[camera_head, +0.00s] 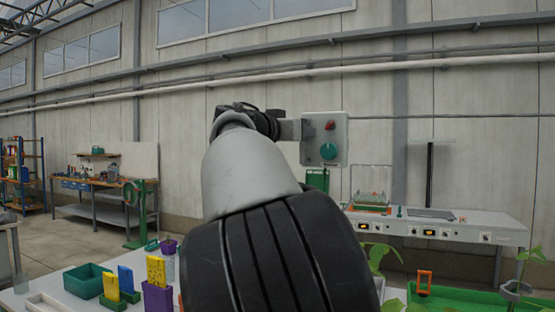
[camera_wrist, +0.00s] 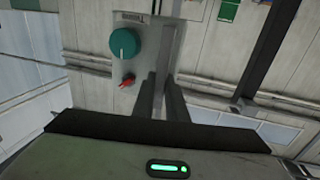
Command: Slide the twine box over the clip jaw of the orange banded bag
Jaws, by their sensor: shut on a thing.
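My gripper (camera_wrist: 162,88) is raised in front of the wall. A grey box with a green knob and a red switch (camera_wrist: 124,62) shows just beyond the fingers, and also in the head view (camera_head: 337,129).
A white table at lower left holds a green bin (camera_head: 84,281), a purple holder (camera_head: 157,298) and yellow and blue upright pieces (camera_head: 125,278). A long bench (camera_head: 480,226) with small displays stands at right. Plant leaves (camera_head: 378,256) rise beside my arm. A workbench (camera_head: 95,184) stands far left.

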